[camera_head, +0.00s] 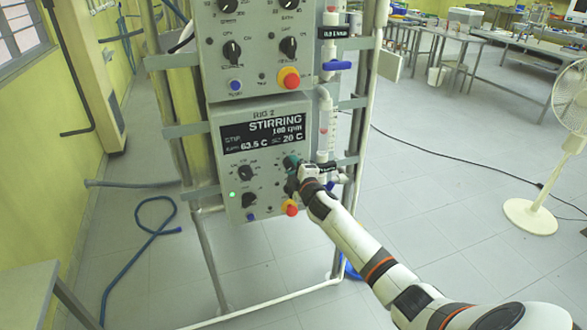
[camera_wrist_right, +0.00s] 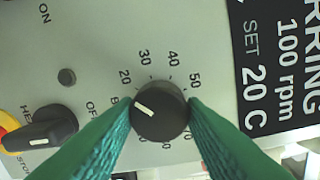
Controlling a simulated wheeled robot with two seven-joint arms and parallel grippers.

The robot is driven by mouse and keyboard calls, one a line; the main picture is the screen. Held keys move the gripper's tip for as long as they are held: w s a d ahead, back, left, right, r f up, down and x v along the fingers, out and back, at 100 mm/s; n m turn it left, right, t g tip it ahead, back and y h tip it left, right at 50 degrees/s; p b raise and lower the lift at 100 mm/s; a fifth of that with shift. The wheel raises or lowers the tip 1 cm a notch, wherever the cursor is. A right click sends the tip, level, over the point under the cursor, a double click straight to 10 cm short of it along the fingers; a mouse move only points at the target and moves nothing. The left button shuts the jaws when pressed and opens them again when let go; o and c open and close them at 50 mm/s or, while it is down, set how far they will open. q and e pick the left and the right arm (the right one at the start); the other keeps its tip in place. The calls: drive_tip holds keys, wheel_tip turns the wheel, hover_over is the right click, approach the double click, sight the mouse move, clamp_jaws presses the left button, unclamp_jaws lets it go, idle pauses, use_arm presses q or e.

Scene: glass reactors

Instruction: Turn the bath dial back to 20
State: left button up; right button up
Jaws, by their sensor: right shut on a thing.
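The bath dial (camera_wrist_right: 160,112) is a round black knob with a white pointer line on the RIG 2 panel. Its numbers 20, 30, 40 and 50 show around it. The pointer line points left and slightly up, near the 20 side. My right gripper (camera_head: 292,165) has its green fingers on either side of the dial, shut on it; in the head view it hides the dial. The panel display (camera_head: 262,133) reads STIRRING, 100 rpm, 63.5 C and SET 20 C. My left gripper is not in view.
Another black knob (camera_head: 245,172) is left of my gripper. Below are a heater switch (camera_wrist_right: 40,130) and a red stop button (camera_head: 290,208) on a yellow base. A white fan (camera_head: 545,190) stands at far right.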

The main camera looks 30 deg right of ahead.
drive_tip(key=shift+f, duration=0.15)
idle(0.4)
drive_tip(key=o, duration=1)
drive_tip(key=shift+s, duration=0.1)
drive_tip(key=b+v, duration=0.1)
drive_tip(key=v, duration=1.1)
drive_tip(key=shift+b, duration=0.3)
